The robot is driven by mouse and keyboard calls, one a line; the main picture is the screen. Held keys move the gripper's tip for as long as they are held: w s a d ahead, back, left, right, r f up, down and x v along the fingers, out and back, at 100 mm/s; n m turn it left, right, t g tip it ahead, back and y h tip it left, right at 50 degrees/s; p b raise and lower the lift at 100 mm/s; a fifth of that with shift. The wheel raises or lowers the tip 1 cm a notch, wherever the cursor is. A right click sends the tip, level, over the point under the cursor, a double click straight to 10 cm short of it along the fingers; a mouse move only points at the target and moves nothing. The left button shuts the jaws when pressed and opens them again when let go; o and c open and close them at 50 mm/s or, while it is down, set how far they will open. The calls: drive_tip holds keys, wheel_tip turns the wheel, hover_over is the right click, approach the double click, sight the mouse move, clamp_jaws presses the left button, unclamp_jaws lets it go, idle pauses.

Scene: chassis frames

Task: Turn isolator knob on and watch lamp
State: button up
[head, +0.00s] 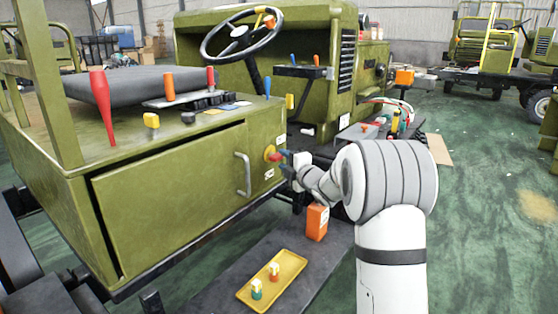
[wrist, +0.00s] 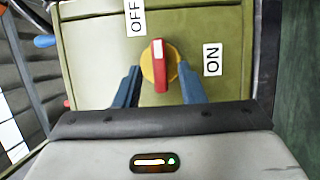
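The isolator knob (head: 270,153) is a red handle on a yellow disc, on the right end of the green cabinet front. In the wrist view the knob (wrist: 160,72) has its white-marked end pointing up, near the OFF label (wrist: 136,17). The ON label (wrist: 212,60) is to its right. My gripper (head: 283,156) is at the knob, and in the wrist view my gripper (wrist: 159,75) is open, one blue finger on each side of the red handle. Gaps show between the fingers and the handle. I cannot tell which item is the lamp.
A door handle (head: 243,174) sticks out left of the knob. An orange box (head: 316,222) and a yellow tray (head: 249,298) with small knobs are on the dark step below. Levers and a steering wheel (head: 240,33) stand above. Green floor is open at right.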

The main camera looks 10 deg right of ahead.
sight(281, 158)
drive_tip(key=shift+x, duration=1.9)
clamp_jaws()
